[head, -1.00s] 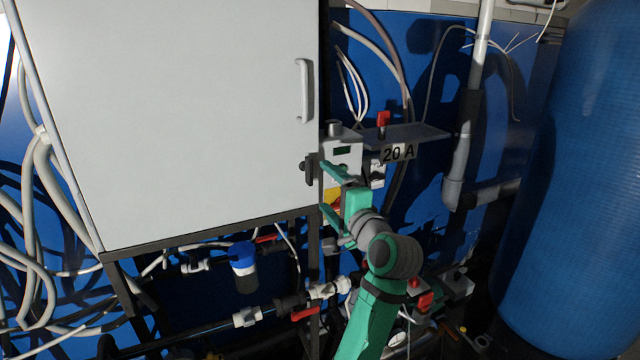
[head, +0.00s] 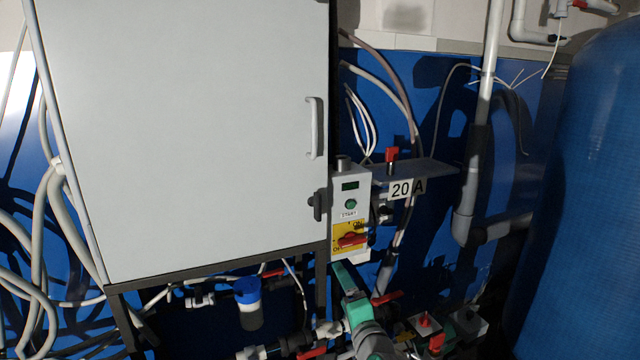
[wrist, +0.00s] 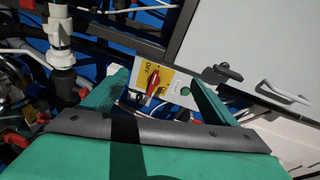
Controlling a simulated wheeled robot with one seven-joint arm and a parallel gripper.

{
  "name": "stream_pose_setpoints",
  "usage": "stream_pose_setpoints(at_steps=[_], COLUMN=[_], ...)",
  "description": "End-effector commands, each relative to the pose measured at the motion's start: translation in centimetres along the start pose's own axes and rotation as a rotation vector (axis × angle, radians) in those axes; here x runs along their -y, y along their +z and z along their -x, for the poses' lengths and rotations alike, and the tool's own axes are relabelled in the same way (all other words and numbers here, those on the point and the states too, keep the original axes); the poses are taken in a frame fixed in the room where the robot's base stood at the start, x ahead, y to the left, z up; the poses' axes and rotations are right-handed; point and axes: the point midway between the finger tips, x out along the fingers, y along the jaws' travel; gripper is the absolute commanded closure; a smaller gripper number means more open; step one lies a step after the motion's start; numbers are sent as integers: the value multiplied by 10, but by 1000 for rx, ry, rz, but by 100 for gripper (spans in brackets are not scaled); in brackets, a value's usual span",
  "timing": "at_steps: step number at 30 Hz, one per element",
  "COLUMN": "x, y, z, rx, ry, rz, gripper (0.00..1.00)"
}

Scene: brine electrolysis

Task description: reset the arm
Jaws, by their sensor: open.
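My arm shows at the bottom middle of the head view, with my green gripper (head: 348,282) below the grey control box (head: 350,185). In the wrist view, my gripper (wrist: 158,82) has its two green fingers spread apart with nothing held between them. The control box, with a green START button (head: 350,204) and a red rotary switch (head: 352,240) on a yellow plate, shows beyond the fingers. The red switch (wrist: 153,88) appears between the fingers in the wrist view. I cannot tell the exact gap between my fingertips and the box.
A large white cabinet (head: 190,130) stands left of the control box. A shelf with a "20 A" label (head: 407,189) is to the right. Pipes and red-handled valves (head: 386,298) crowd the area below. A big blue tank (head: 585,190) fills the right side.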

Motion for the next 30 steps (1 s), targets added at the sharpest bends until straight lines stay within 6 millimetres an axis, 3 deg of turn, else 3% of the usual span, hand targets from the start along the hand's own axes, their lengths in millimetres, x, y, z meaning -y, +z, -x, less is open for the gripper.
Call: stream_pose_setpoints(at_steps=[1,6,15,21,30], x=[-24,-84,-174,-220,-265], y=[6,21,54,76,114], z=[7,32,93,144,228], rx=[-13,-62,-119,-140,-146], ry=[21,68,146,194,250], rz=[25,134,339,481,699], gripper=[19,19,19,19,19])
